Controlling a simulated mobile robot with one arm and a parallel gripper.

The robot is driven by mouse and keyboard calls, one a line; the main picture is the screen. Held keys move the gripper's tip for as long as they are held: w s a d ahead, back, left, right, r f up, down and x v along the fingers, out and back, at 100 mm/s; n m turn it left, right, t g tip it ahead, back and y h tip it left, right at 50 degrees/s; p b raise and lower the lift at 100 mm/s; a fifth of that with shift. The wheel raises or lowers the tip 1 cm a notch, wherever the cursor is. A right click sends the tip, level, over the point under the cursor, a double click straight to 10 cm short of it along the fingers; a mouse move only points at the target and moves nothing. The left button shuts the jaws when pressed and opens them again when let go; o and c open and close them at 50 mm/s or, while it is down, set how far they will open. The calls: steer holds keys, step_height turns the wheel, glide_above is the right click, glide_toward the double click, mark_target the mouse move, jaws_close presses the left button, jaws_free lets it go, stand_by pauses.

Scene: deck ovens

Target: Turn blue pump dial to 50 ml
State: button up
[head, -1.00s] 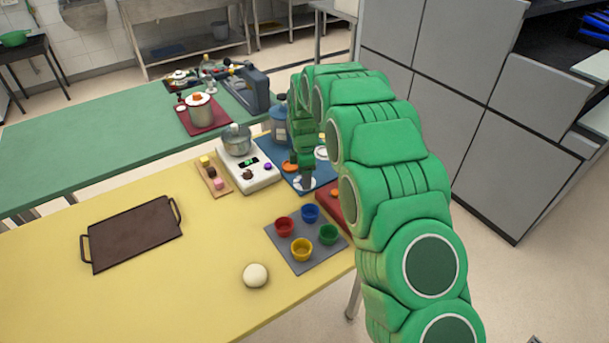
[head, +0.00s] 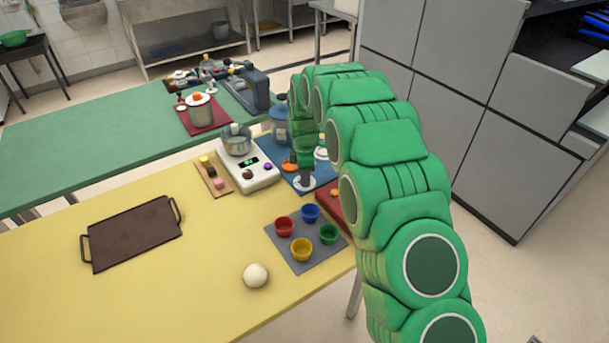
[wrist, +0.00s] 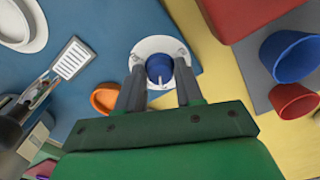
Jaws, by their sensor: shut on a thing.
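The blue dial (wrist: 159,69) with a white pointer line sits on a round white base (wrist: 148,45) in the wrist view. My gripper (wrist: 160,72) comes down over it, with one finger on each side, shut on the dial. In the head view my gripper (head: 306,173) points down at the white base (head: 304,184) on the blue mat (head: 270,147); the dial itself is hidden there by the fingers. I cannot read any ml marks on the base.
An orange round dish (wrist: 104,98) lies close beside the gripper in the wrist view. A white scale (head: 262,179) with a metal pot stands to the left. A red block (head: 331,204) and a grey mat (head: 291,259) with several coloured cups are nearer.

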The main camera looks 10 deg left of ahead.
steer(key=m, duration=0.5)
steer(key=shift+m, duration=0.4)
steer(key=m, duration=1)
steer(key=shift+m, duration=0.4)
steer(key=m, duration=0.5)
steer(key=shift+m, duration=0.3)
steer(key=o, duration=1)
steer(key=shift+r, duration=0.1)
steer(key=shift+r, duration=3.8)
